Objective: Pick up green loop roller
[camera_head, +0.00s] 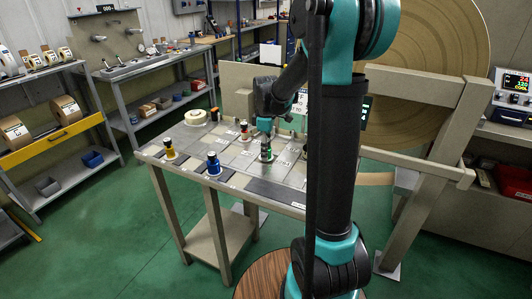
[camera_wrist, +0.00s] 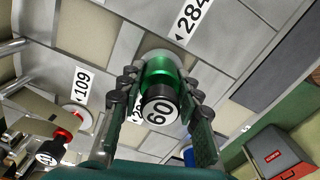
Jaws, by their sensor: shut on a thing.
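The green loop roller (camera_head: 266,152) stands on the grey table top, below my gripper (camera_head: 265,128) in the head view. In the wrist view, the green roller (camera_wrist: 165,72) has a shiny green body and a black end marked 60. My gripper (camera_wrist: 159,80) has one finger on each side of it and is shut on it. The roller looks upright, at or very near the table; I cannot tell whether it touches. The fingers partly cover its sides.
A yellow roller (camera_head: 169,150), a blue roller (camera_head: 213,166) and a red-topped roller (camera_head: 244,130) stand on the table (camera_head: 232,182). A white tape ring (camera_head: 195,117) lies at the back left. A wooden frame with a large disc (camera_head: 440,45) rises at the right.

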